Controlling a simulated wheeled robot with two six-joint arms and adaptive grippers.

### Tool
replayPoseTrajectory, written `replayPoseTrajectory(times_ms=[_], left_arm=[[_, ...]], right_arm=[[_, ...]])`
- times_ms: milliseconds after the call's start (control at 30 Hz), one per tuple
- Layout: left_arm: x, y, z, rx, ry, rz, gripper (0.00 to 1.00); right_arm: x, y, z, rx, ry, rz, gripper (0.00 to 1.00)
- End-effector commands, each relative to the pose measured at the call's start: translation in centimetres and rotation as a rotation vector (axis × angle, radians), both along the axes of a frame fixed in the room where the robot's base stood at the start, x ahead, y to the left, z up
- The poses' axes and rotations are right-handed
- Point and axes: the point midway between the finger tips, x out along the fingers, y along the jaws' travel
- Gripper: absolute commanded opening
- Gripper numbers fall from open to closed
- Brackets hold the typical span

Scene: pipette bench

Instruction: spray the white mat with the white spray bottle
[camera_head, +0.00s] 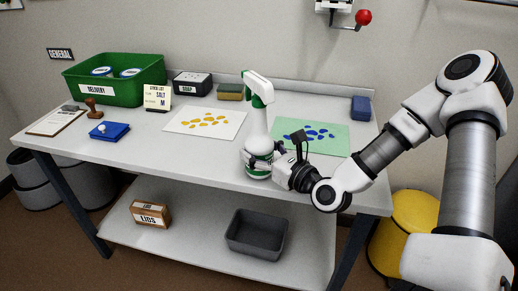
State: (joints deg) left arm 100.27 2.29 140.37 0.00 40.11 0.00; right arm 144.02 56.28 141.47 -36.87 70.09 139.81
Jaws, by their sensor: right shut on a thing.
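The white spray bottle (258,125) has a green collar and a white trigger head. It stands upright at the front of the bench, or just above it; I cannot tell which. My right gripper (262,161) is shut around the lower part of the bottle, coming from the right. The white mat (189,116), with yellow blotches on it, lies flat on the bench to the left of the bottle. The bottle's head points up and to the left, toward the back of the bench. My left gripper is not in view.
A green mat (283,124) with blue blotches lies behind my right gripper. A green delivery crate (119,92), a soap box (193,83), a sponge (230,92) and a blue block (361,108) line the back. A blue pad (109,132) and clipboard (53,122) are at left.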

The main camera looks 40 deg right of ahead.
Motion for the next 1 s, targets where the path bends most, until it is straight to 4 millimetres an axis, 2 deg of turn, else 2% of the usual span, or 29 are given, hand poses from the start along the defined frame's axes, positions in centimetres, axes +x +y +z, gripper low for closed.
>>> replayPoseTrajectory(times_ms=[567, 600, 667, 1000], left_arm=[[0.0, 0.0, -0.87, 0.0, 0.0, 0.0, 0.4], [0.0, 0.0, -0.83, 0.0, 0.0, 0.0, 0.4], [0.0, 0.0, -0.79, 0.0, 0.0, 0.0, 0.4], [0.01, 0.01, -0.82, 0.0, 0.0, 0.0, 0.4]], right_arm=[[0.01, -0.01, -0.69, 0.0, -0.002, 0.0, 0.06], [0.01, 0.0, -0.64, 0.0, -0.002, 0.0, 0.78], [0.01, -0.01, -0.62, 0.0, -0.002, 0.0, 0.99], [-0.01, 0.0, -0.72, 0.001, 0.001, 0.0, 1.0]])
